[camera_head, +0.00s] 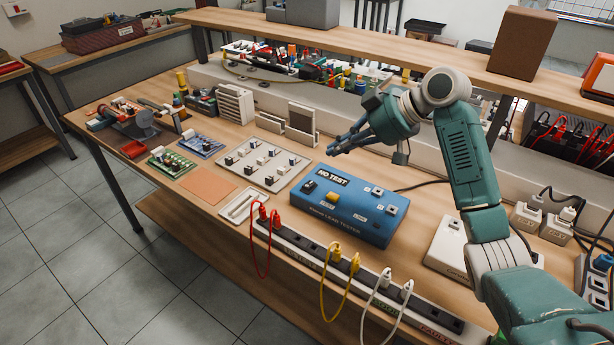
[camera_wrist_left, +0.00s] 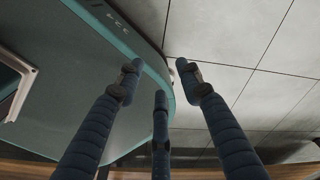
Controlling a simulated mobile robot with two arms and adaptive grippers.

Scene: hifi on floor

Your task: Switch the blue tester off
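The blue tester (camera_head: 345,228) lies on the wooden bench in the middle of the head view. It has a dark display reading "NO TEST" (camera_head: 332,177), a black switch-like part (camera_head: 310,187) near its left edge, a yellow button (camera_head: 333,197) and light sockets on the right. My right gripper (camera_head: 332,149) hangs above and behind the tester's back edge, apart from it. Its fingers lie close together, and I cannot tell if they are shut. My left gripper (camera_wrist_left: 160,75) shows only in the left wrist view, with fingers spread and empty above the floor.
A long socket strip (camera_head: 300,245) with red, yellow and white cables runs along the bench front. A board with small switches (camera_head: 262,163) is left of the tester, and a white box (camera_head: 447,245) is right. A raised shelf (camera_head: 400,50) spans the back.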

